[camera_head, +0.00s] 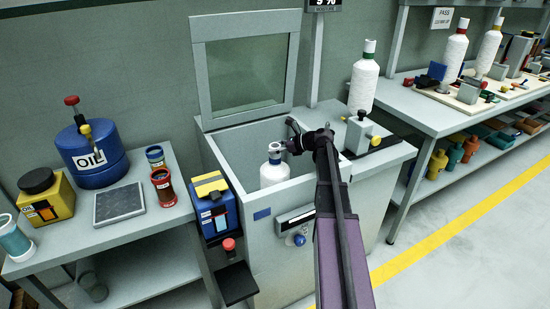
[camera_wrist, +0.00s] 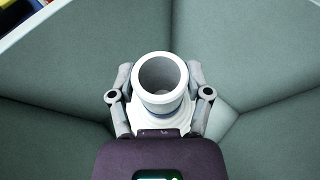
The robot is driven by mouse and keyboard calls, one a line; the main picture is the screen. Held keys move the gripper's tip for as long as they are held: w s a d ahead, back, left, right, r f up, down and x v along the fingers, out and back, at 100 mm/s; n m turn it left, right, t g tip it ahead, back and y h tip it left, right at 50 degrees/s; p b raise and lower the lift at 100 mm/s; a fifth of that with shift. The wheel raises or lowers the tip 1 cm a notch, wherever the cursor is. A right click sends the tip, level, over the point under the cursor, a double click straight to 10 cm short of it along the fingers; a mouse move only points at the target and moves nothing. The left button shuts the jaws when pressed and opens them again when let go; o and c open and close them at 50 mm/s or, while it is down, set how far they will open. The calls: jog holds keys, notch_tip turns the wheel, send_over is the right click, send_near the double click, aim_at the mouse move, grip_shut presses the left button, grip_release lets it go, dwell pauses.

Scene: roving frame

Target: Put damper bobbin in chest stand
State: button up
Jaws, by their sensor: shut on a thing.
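My gripper (camera_head: 279,148) reaches over the chest's right side and is shut on the bobbin's neck. In the wrist view the fingers of my gripper (camera_wrist: 159,80) lie on either side of the neck. The chest walls surround the bobbin. Its lower end is hidden, and I cannot tell whether it touches a stand or the chest floor.
The chest's glazed lid (camera_head: 246,62) stands raised at the back. A white bobbin (camera_head: 363,85) stands on the chest's right top, beside a grey block (camera_head: 357,135). A left bench (camera_head: 150,218) holds a blue oil can (camera_head: 92,155). A right bench (camera_head: 425,118) holds more bobbins.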

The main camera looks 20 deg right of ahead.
aim_at(278, 155)
jog(key=shift+f, duration=0.1)
jog(key=shift+f+b, duration=1.75)
jog(key=shift+b, duration=0.2)
jog(key=shift+f, duration=0.15)
jog(key=o, duration=1.3)
jog(key=shift+o, duration=0.2)
jog(key=shift+s+d+r+p, duration=0.3)
jog(key=shift+s+d+r, duration=0.05)
jog(key=shift+r, duration=0.1)
jog(key=p+v, duration=0.4)
jog(key=v, duration=0.7)
